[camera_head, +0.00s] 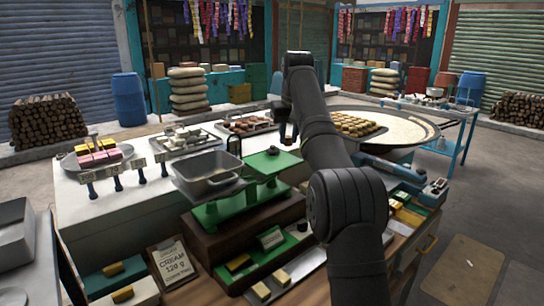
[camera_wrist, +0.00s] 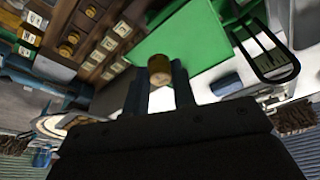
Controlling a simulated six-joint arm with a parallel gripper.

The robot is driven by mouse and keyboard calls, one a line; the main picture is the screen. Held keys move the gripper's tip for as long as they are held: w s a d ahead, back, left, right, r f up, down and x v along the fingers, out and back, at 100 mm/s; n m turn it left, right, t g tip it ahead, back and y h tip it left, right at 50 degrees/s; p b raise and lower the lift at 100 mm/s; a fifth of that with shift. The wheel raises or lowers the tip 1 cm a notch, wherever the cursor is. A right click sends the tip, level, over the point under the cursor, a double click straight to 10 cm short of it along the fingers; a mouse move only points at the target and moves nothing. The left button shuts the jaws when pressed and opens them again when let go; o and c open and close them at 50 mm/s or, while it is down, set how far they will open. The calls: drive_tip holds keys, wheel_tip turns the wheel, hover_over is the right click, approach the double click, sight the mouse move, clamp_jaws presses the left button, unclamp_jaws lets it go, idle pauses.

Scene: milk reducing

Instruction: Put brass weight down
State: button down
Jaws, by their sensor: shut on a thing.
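The brass weight (camera_wrist: 159,68) is between the two fingertips of my gripper (camera_wrist: 158,85) in the wrist view, and the jaws are shut on it. A green plate (camera_wrist: 185,35) shows behind it. In the head view my gripper (camera_head: 287,132) is above and slightly right of the right-hand green pan (camera_head: 262,168) of the balance scale. The held weight is too small and dark to make out there. A small dark piece (camera_head: 273,151) sits on that pan. The left side of the scale bears a grey metal pan (camera_head: 208,172).
The scale stands on a dark wooden box (camera_head: 235,230). A wooden case of weights (camera_wrist: 85,30) shows in the wrist view. A large round pan (camera_head: 400,130) stands behind my arm.

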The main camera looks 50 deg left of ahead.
hover_over(271, 164)
drive_tip(key=f, duration=0.2)
drive_tip(key=d+f, duration=0.1)
drive_tip(key=shift+s+f, duration=0.2)
drive_tip(key=shift+s, duration=0.1)
drive_tip(key=shift+f, duration=1.9)
drive_tip(key=shift+f, duration=0.1)
drive_tip(key=c, duration=1.2)
unclamp_jaws()
drive_tip(key=shift+v, duration=3.9)
drive_tip(key=shift+f, duration=0.1)
